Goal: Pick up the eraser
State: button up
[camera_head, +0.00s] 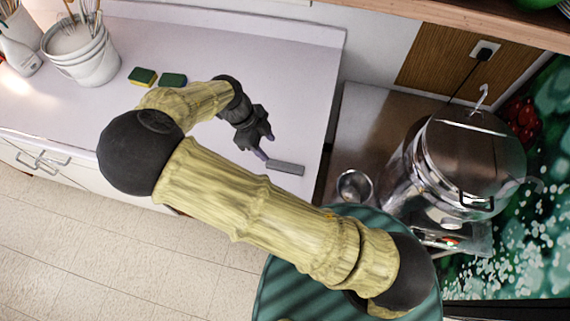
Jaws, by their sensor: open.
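A flat grey block (287,168), which looks like the eraser, lies on the pale countertop (310,95) near its right end. My gripper (264,147) is open and just up and left of the block in the head view. One finger with a purplish tip appears close to the block's left end. I cannot tell whether it touches the block or is above it. Nothing shows between the fingers. The block's left end is close to the finger, and the rest of it is in plain sight.
Two green-and-yellow sponges (143,77) (173,80) lie near the counter's back left. A white bucket (80,55) with utensils stands left of them. Beyond the counter's right edge are a small metal cup (354,187) and a large steel urn (462,160). Counter behind my gripper is clear.

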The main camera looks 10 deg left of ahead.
jog(key=p, duration=0.2)
send_over(284, 165)
jog(key=a, duration=0.3)
jog(key=f, duration=0.6)
jog(key=shift+s+d+f, duration=0.15)
jog(key=shift+d, duration=0.1)
jog(key=shift+d+f, duration=0.25)
jog(key=shift+w+p+x, duration=0.15)
jog(key=shift+p+x, duration=0.5)
jog(key=shift+x, duration=0.5)
jog(key=shift+w+p+x, duration=0.15)
jog(key=shift+p+x, duration=0.45)
jog(key=shift+x, duration=0.5)
jog(key=c, duration=1.1)
jog(key=shift+o, duration=0.2)
jog(key=shift+a, duration=0.1)
notch_tip(284, 165, up, 10)
jog(key=b, duration=0.3)
